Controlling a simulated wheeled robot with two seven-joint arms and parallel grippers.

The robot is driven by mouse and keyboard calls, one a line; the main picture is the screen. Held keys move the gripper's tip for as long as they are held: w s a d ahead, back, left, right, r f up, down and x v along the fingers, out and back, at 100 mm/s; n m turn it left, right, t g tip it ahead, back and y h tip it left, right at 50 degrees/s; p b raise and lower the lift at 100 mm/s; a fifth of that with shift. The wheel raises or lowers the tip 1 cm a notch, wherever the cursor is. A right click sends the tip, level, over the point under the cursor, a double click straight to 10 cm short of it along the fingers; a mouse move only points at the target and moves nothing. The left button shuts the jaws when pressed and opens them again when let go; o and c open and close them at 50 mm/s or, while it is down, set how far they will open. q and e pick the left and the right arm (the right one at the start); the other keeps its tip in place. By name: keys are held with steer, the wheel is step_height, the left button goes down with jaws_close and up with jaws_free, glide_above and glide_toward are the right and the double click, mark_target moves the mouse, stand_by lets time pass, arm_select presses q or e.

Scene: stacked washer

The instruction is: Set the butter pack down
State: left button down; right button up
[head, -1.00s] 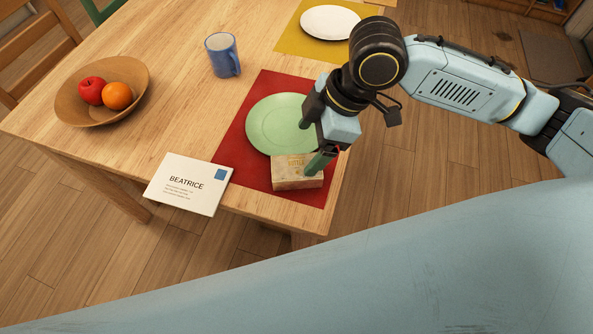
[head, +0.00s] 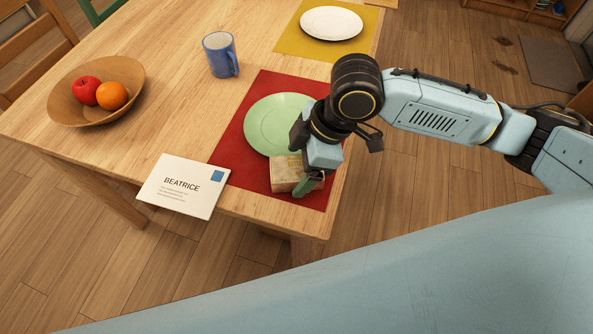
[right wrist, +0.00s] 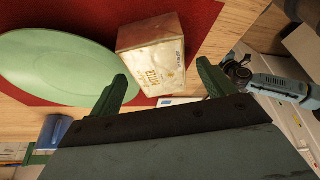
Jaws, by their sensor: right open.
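The butter pack (head: 285,174), a cream box with printed lettering, rests on the red placemat (head: 235,168) at the table's near right corner, just in front of the green plate (head: 268,122). My right gripper (head: 300,168) is open at the pack's right side, with one green finger near its front right edge; the other finger is mostly hidden. In the right wrist view the pack (right wrist: 152,52) shows between and beyond the two spread green fingers (right wrist: 163,74), with a visible gap to each. My left gripper is out of view.
A white card reading BEATRICE (head: 183,186) lies at the table's front edge, left of the placemat. A blue mug (head: 219,55), a wooden bowl (head: 66,92) with fruit and a white plate (head: 331,22) on a yellow mat stand farther off. The table's middle is clear.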

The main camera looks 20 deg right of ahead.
steer(key=shift+f+p, duration=0.2)
steer(key=shift+p, duration=0.25)
steer(key=shift+c, duration=0.3)
steer(key=c, duration=1.3)
